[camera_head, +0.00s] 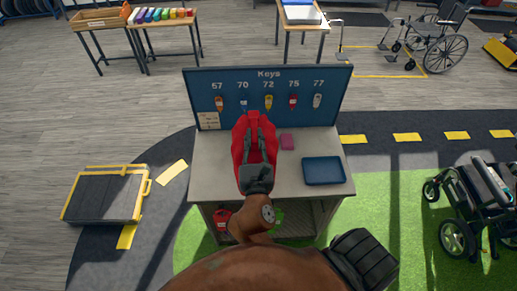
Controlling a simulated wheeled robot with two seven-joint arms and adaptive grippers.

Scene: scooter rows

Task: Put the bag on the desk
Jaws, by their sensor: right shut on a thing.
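The desk (210,160) has a grey top and stands straight ahead in the head view. A red bag (239,150) appears over the left-middle part of the desk top, in front of the key board. My right gripper (255,128) comes up from below and is shut on the bag, covering much of its middle. I cannot tell whether the bag touches the desk top. My left gripper is not in view.
A blue board with keys (268,87) stands at the desk's back edge. A yellow-edged black case (104,195) lies left; a folded wheeled frame (475,205) stands right.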

